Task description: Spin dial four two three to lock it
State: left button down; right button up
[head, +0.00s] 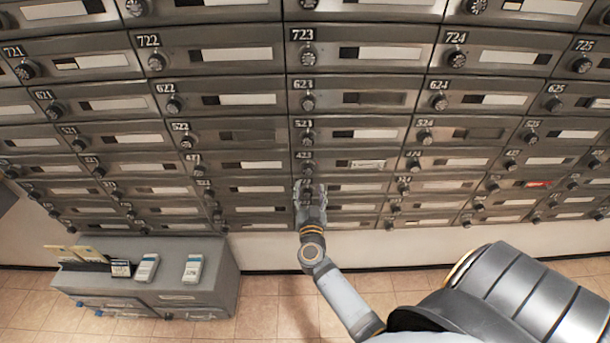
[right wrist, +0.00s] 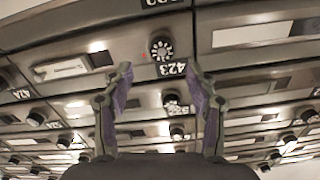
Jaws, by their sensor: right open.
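The box labelled 423 (head: 304,155) is in the middle column of the mailbox wall, below 523. Its round black dial (right wrist: 161,47) with pale marks shows in the right wrist view, near its 423 label (right wrist: 171,69). A small red mark sits beside the dial. My right gripper (head: 309,186) reaches up to the wall around this box in the head view. In the right wrist view its two fingers (right wrist: 159,72) are spread and empty, with the dial between and just beyond their tips. I see no clear contact with the dial. My left gripper is not in view.
Rows of metal boxes with protruding dials surround the target, such as the 623 dial (head: 308,103). A grey cabinet (head: 215,270) at lower left bears two white handheld devices (head: 147,268) and cards. The tiled floor (head: 265,295) beside it is clear.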

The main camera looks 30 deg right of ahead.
aim_at(308, 172)
jog(key=x, duration=0.6)
jog(key=shift+w+a, duration=0.1)
jog(key=shift+w, duration=0.15)
jog(key=shift+w+d, duration=0.35)
jog(key=shift+a, duration=0.1)
jog(key=shift+c, duration=0.4)
jog(key=c, duration=1.1)
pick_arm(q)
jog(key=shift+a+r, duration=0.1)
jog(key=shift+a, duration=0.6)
